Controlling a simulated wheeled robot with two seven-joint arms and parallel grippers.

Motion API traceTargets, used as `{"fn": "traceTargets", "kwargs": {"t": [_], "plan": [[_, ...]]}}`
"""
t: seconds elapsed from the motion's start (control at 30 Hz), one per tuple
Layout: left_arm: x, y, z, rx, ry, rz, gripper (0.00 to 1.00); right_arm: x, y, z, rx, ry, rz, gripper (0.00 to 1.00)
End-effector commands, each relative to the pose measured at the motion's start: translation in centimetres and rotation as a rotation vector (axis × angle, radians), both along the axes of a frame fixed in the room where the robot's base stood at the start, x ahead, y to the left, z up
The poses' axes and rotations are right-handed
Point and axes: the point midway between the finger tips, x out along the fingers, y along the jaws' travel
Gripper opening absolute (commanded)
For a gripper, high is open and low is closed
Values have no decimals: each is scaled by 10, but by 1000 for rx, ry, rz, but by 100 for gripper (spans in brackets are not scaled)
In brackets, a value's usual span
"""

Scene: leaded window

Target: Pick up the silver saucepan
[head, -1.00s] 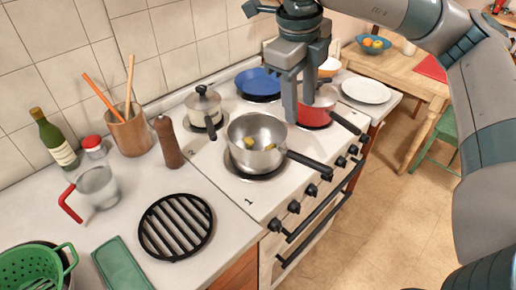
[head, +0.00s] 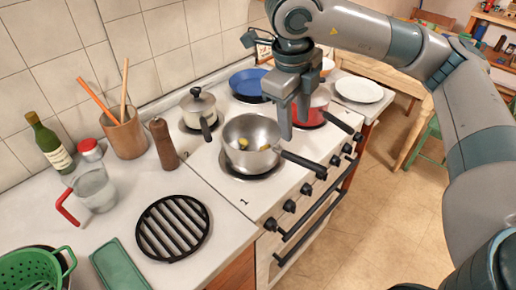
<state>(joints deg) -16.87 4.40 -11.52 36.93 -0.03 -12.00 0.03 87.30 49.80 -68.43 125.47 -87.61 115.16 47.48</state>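The silver saucepan (head: 248,158) sits upright on the front burner of the white stove in the head view. A few yellow pieces lie inside it. Its dark handle (head: 304,164) points right, past the stove's front edge. My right gripper (head: 295,128) hangs down, above and just behind the handle, near the pan's right rim. Its fingers look apart with nothing seen between them. I cannot tell whether a finger touches the pan. My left gripper is not in view.
A pepper mill (head: 164,144) and a black trivet (head: 172,227) are on the left counter. A white plate (head: 358,90) lies beyond the stove.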

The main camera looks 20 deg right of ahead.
Motion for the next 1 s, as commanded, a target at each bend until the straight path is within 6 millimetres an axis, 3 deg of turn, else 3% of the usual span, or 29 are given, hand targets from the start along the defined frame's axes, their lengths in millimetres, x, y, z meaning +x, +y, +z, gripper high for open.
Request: {"fn": "traceTargets", "kwargs": {"t": [0.23,0.53,1.0], "plan": [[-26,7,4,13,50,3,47,2,-5,-28,0,4,-2,40],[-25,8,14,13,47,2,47,5,-12,-62,-1,2,-2,40],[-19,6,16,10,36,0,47,6,-13,-70,0,1,-1,40]]}}
